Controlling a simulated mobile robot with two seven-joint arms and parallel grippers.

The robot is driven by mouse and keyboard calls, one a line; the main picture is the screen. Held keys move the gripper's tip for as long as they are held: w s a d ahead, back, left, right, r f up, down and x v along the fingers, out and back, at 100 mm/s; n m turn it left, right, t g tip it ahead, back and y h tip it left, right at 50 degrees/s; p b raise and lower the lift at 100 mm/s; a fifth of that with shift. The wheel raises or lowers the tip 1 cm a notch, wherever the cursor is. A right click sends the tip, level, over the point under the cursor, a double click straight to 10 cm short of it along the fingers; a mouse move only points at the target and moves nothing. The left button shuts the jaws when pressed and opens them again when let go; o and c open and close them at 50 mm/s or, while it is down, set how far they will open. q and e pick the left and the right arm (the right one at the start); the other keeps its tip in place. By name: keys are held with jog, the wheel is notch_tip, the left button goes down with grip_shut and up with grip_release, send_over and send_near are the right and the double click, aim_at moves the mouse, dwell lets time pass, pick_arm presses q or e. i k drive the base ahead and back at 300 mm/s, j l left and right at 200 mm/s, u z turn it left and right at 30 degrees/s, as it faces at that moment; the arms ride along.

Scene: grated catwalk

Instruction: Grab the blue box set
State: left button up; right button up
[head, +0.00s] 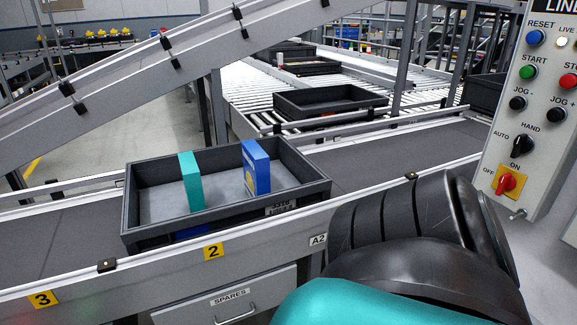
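The blue box (261,167) stands upright in the right part of a dark grey tote (225,233). Its narrow side faces me in part, and a pale and yellow print shows on its face. A teal box (191,181) stands upright in the same tote, to the left of the blue one and apart from it. The tote rests on the near conveyor belt. Neither of my grippers is in view.
The near conveyor (64,242) has raised side rails and a sloping beam (130,85) behind it. A control panel (530,110) stands at right. A black and teal arm part of mine fills the lower right. More totes (330,101) sit on rollers behind.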

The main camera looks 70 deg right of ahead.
aim_at(256, 161)
jog(key=z, duration=1.95)
